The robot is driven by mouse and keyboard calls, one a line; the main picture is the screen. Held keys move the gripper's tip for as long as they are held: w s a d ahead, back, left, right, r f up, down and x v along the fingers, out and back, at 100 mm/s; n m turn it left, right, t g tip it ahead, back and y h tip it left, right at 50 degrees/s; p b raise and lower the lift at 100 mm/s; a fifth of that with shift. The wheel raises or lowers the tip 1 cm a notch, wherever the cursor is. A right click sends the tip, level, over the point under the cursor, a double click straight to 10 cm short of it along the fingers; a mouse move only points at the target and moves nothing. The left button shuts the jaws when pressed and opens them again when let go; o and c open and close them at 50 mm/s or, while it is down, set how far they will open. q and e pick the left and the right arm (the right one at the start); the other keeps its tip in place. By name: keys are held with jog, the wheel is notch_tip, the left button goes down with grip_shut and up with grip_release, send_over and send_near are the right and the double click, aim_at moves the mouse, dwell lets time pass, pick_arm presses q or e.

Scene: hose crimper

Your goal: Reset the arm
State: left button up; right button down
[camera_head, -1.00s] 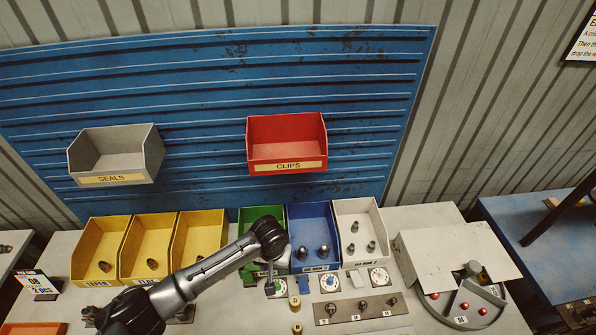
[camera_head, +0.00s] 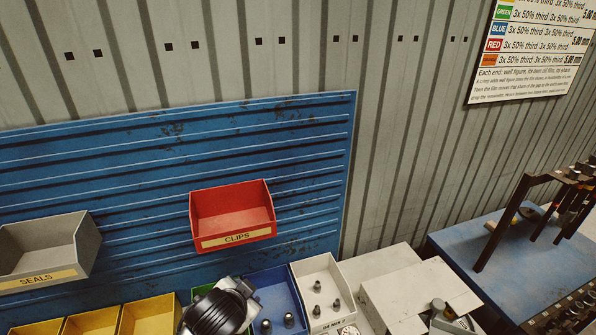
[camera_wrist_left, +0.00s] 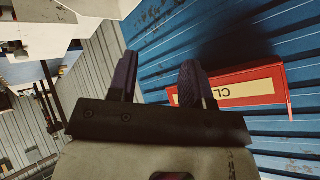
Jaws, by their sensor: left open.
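My left arm (camera_head: 218,308) shows at the bottom of the head view, its black and silver wrist in front of the green and blue bins. Its fingers are hidden there. In the left wrist view my left gripper (camera_wrist_left: 158,78) is open, with two dark fingers apart and nothing between them. The red CLIPS bin (camera_head: 233,213) hangs on the blue wall panel, and it also shows in the left wrist view (camera_wrist_left: 240,88), beyond the right-hand finger. My right gripper is in neither view.
A grey SEALS bin (camera_head: 48,252) hangs at left. Yellow bins (camera_head: 150,318), a blue bin (camera_head: 275,292) and a white bin (camera_head: 322,282) line the bench, the last two holding dark fittings. A pale box (camera_head: 420,295) stands right of them. A blue table (camera_head: 480,255) carries a dark frame.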

pick_arm(q)
jog(key=s+a+f+n+t, duration=0.15)
jog(key=s+a+n, duration=0.4)
jog(key=s, duration=0.75)
jog(key=s+a+f+g, duration=0.2)
jog(key=s+f+g, duration=0.1)
jog(key=s+f, duration=0.7)
jog(key=s+a+f+g, duration=0.2)
jog(key=s+f+g, duration=0.2)
jog(key=s+f, duration=0.6)
jog(key=w+d+p+v, duration=0.1)
jog(key=w+p+v, duration=0.1)
jog(key=p+v, duration=1)
notch_tip(320, 180, up, 3)
jog(key=shift+s+r+n+y+p, duration=0.1)
jog(key=shift+s+n+y+p, duration=0.25)
jog(key=shift+n+y, duration=0.1)
